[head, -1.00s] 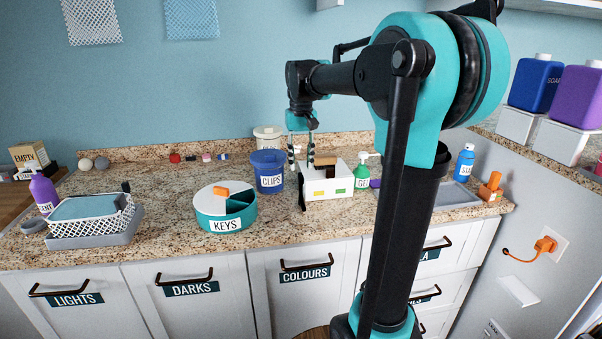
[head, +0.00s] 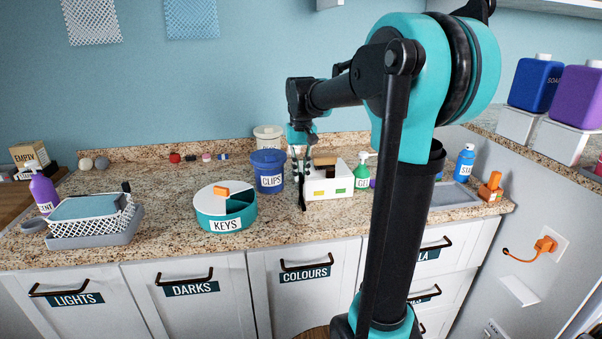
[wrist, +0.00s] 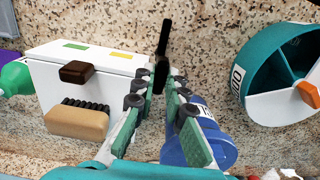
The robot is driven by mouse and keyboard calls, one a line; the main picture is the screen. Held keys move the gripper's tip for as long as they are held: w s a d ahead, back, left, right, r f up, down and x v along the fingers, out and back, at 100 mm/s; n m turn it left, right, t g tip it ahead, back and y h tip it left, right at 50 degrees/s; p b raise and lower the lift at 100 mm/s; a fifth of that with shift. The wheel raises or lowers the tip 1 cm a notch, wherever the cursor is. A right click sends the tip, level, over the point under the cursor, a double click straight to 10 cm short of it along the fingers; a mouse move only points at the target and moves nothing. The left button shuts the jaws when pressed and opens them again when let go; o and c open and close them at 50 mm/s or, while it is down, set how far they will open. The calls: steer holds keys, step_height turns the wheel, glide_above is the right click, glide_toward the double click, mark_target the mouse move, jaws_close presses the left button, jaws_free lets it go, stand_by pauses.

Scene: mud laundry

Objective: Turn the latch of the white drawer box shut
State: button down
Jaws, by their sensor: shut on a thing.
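The white drawer box (head: 340,186) stands on the counter with a yellow and a green patch on its front; it also shows in the wrist view (wrist: 55,85). Its black latch (wrist: 164,40) is a narrow bar beside the box, on the side facing the keys tub. In the head view the latch (head: 303,199) stands roughly upright at the box's left front corner. My gripper (wrist: 168,76) comes down from above at that side, its fingertips closed on the latch's near end. The fingers partly hide that end. In the head view my gripper (head: 301,165) is small.
A brown brush (wrist: 77,122) and a dark block (wrist: 76,72) are at the box. The blue clips tub (head: 268,167) stands close behind left, the teal keys tub (head: 224,215) farther left. A green bottle (head: 362,172) is right of the box. Counter in front is clear.

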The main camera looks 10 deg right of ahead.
steer(key=shift+n, duration=0.3)
steer(key=n, duration=0.3)
steer(key=shift+n, duration=0.3)
steer(key=n, duration=0.4)
steer(key=shift+n, duration=0.3)
steer(key=n, duration=0.4)
steer(key=shift+n, duration=2.5)
steer(key=c, duration=1.6)
jaws_free()
steer(key=shift+o, duration=0.2)
steer(key=shift+r, duration=0.15)
